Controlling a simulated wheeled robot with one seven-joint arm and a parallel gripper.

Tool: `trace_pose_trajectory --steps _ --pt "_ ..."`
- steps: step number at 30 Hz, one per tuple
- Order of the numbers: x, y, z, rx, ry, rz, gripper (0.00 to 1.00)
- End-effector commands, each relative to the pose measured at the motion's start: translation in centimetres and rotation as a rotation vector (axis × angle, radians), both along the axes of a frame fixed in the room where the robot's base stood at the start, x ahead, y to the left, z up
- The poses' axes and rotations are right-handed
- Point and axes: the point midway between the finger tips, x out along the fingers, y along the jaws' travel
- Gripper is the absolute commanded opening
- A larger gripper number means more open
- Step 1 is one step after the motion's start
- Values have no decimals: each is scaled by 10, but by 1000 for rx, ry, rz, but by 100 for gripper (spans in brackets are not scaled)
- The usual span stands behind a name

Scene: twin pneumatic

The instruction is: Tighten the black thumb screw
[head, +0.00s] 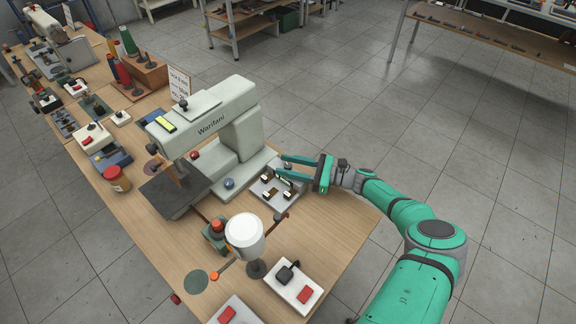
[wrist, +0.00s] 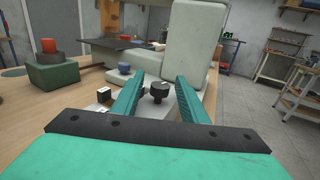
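A black thumb screw (wrist: 159,90) with a round knurled head stands upright in the wrist view, ahead of my gripper (wrist: 159,80) and in the gap between its two teal fingers. Clear space shows on both sides of the screw, so the fingers do not seem to touch it. In the head view my open gripper (head: 281,165) reaches in from the right over a pale metal plate (head: 276,208) beside the sewing machine. I cannot pick out the screw for sure in the head view; small dark parts and my fingers crowd that spot.
The sewing machine (head: 238,103) stands just beyond the plate, with a blue knob (head: 228,183) on its base. A white lamp or cone (head: 245,232) and a red-topped green block (wrist: 52,66) stand nearby on the left.

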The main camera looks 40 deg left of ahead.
Motion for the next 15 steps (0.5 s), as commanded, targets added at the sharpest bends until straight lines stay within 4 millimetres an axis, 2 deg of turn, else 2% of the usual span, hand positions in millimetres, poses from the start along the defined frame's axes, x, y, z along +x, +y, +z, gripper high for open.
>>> trace_pose_trajectory --steps 3,8,15 --pt "0 0 0 0 0 0 37" --pt "0 0 0 0 0 0 0" --pt "0 0 0 1 0 -8 0"
